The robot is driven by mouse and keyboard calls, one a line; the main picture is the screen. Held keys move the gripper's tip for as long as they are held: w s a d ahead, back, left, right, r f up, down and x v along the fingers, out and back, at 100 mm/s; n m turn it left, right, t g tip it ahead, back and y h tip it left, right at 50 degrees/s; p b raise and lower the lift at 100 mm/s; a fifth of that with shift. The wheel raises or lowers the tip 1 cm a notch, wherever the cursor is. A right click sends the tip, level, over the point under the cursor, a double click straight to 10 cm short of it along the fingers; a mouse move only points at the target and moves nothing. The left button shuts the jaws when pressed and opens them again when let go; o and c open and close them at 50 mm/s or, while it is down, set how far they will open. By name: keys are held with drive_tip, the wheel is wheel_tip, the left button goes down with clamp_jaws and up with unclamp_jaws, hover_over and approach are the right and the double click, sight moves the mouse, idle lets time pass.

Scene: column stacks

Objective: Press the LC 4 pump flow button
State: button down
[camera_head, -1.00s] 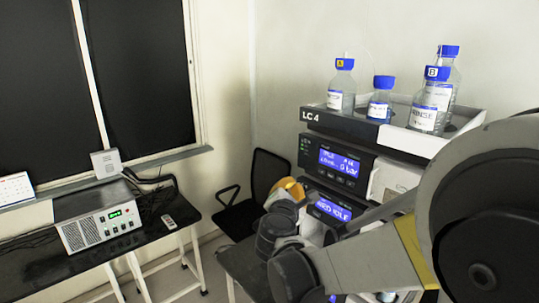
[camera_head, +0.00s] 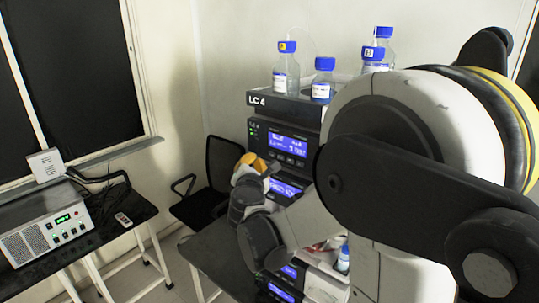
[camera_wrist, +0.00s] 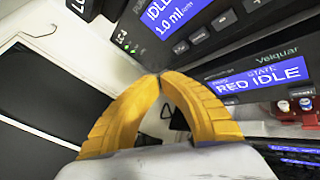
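The LC 4 stack, with its "LC 4" label on the top tray (camera_head: 258,100), stands right of centre in the head view. Its pump module (camera_head: 262,147) has a blue display and a row of keys below. In the wrist view the pump display (camera_wrist: 165,15) reads "IDLE" and "1.0 ml/min", with dark keys (camera_wrist: 200,36) along its edge and green lights beside it. My gripper (camera_wrist: 160,76) has yellow fingers whose tips meet, with nothing between them. The tips appear just below the pump panel, apart from the keys. In the head view the gripper (camera_head: 250,161) is at the stack's left front.
Blue-capped bottles (camera_head: 323,82) stand on the top tray. A black chair (camera_head: 222,165) is behind the gripper. A bench with a power box (camera_head: 47,225) is at left. My arm hides the stack's right side.

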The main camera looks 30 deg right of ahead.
sight(265, 152)
drive_tip(key=shift+w+d+b, duration=0.15)
drive_tip(key=shift+w+d, duration=0.1)
drive_tip(key=shift+d, duration=0.55)
drive_tip(key=shift+w+d+b, duration=0.15)
drive_tip(key=shift+w+d, duration=0.1)
drive_tip(key=shift+d, duration=0.5)
drive_tip(key=shift+d, duration=0.15)
drive_tip(key=shift+w+d, duration=0.15)
drive_tip(key=shift+d, duration=0.1)
drive_tip(key=shift+w+d+b, duration=0.15)
drive_tip(key=shift+d+b, duration=0.2)
idle(0.9)
drive_tip(key=shift+a, duration=0.15)
drive_tip(key=shift+s+a, duration=0.3)
drive_tip(key=shift+a, duration=0.35)
drive_tip(key=shift+s+a, duration=0.3)
drive_tip(key=shift+a, duration=0.5)
drive_tip(key=shift+s+a, duration=0.25)
drive_tip(key=shift+a, duration=0.5)
drive_tip(key=shift+s+a, duration=0.3)
drive_tip(key=shift+a, duration=0.5)
